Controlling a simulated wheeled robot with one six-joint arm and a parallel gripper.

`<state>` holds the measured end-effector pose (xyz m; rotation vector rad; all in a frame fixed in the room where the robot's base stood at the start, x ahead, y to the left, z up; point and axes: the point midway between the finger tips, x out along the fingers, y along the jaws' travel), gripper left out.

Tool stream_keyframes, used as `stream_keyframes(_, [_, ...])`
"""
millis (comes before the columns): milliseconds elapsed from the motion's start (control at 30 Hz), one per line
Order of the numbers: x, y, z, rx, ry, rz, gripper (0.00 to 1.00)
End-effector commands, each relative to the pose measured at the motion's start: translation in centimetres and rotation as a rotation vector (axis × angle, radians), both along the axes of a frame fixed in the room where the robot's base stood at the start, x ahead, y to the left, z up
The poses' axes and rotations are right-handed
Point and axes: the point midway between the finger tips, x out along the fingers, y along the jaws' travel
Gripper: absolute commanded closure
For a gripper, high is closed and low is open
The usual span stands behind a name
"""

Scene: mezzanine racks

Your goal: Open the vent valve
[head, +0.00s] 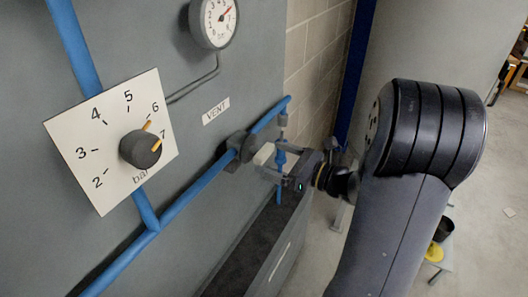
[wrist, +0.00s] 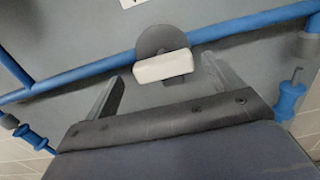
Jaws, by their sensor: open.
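The vent valve has a pale, bar-shaped handle (wrist: 163,66) on a dark round body (wrist: 160,38), set in a blue pipe. In the head view the dark valve body (head: 241,146) sits on the pipe below the VENT label (head: 216,111), with the pale handle (head: 264,154) standing out from it. In the wrist view the handle lies nearly in line with the pipe. My gripper (wrist: 163,87) is open, its two fingers spread on either side of the handle and a little short of it. The fingers look apart from the handle.
A pressure gauge (head: 214,22) is above the label. A white dial plate (head: 88,150) with a dark knob (head: 141,149) is on the panel at left. Blue pipe (head: 187,196) runs along the panel. A dark trough (head: 262,262) lies below; open floor is at right.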

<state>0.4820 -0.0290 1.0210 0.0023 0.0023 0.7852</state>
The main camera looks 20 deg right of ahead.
Motion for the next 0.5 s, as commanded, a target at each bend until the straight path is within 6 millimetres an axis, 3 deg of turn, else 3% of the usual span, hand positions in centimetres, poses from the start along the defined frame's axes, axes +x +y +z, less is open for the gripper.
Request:
stream_keyframes(200, [1.8,1.9,0.1,0.0,-0.001,0.003,0.13])
stream_keyframes(500, [2.5,2.5,0.0,-0.001,-0.001,0.0,0.13])
